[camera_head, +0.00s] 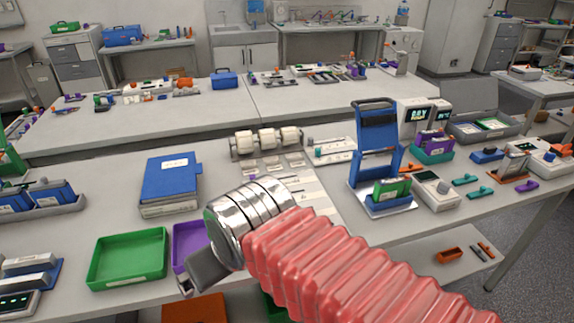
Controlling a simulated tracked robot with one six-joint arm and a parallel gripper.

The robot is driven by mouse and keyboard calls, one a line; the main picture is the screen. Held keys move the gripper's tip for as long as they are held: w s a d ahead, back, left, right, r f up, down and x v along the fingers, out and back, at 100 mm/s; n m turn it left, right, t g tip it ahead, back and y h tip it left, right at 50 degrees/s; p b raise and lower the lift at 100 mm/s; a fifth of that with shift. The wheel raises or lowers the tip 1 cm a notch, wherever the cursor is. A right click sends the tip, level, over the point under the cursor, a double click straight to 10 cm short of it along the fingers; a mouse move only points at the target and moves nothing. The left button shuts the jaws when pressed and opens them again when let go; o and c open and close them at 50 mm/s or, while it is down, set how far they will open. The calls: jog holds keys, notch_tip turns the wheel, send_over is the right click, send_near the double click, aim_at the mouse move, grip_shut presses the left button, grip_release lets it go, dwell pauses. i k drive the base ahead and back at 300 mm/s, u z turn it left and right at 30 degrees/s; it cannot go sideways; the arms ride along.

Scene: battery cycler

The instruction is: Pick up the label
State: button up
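Several small pale labels (272,162) appear to lie in front of a dispenser with white rolls (267,141), at the back middle of the near bench. They are too small to read, and which one is the task's label I cannot tell. My gripper (186,286) is at the lower middle, at the end of my red ribbed arm with a silver cuff. It is over the front of the bench, beside the purple tray (190,240), and well apart from the labels. Its fingers are small and dark, and their opening is not clear. My arm hides part of the bench.
A green tray (128,258) and a blue binder (171,180) stand at left. A tall blue holder (375,130) stands right of the dispenser, with devices farther right. A pale sheet (312,195) lies partly behind my arm. Bare bench shows left of the dispenser.

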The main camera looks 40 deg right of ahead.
aim_at(274, 166)
jog(key=z, duration=1.05)
jog(key=k, duration=1.35)
jog(key=u, duration=0.1)
jog(key=i, duration=0.4)
jog(key=u, duration=0.7)
jog(key=i, duration=1.2)
